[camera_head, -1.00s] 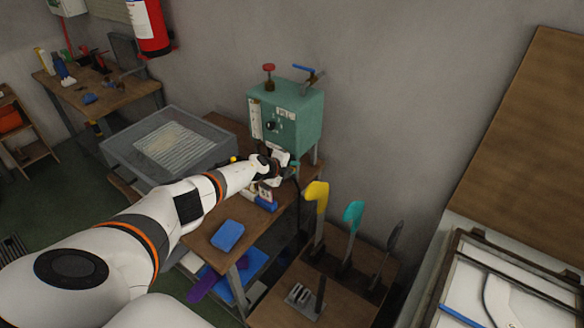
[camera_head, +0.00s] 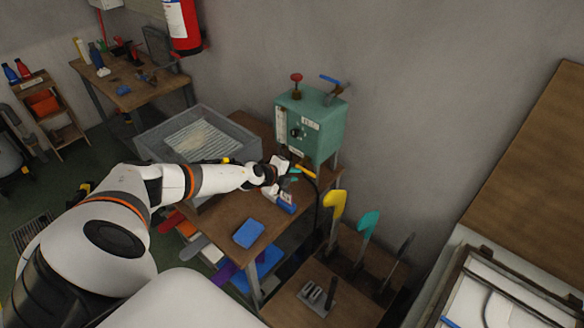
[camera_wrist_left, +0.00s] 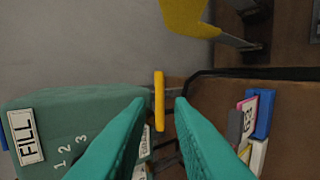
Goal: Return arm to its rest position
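My left arm (camera_head: 215,180) reaches in from the left over the wooden table. My left gripper (camera_head: 294,176) is in front of and below the green box (camera_head: 318,125). In the left wrist view its two teal fingers (camera_wrist_left: 160,103) stand apart with a gap between them. A thin yellow bar (camera_wrist_left: 159,100) shows in that gap, beyond the fingertips; I see no finger touching it. The green box with the FILL label (camera_wrist_left: 28,137) is at the lower left of that view. My right gripper is not in view.
A grey tub (camera_head: 160,148) stands on the table left of the box. A blue sponge-like block (camera_head: 249,233) lies near the table's front. Yellow (camera_head: 335,205) and teal (camera_head: 368,224) foot-shaped boards stand upright at the right. A fire extinguisher (camera_head: 183,24) hangs on the wall.

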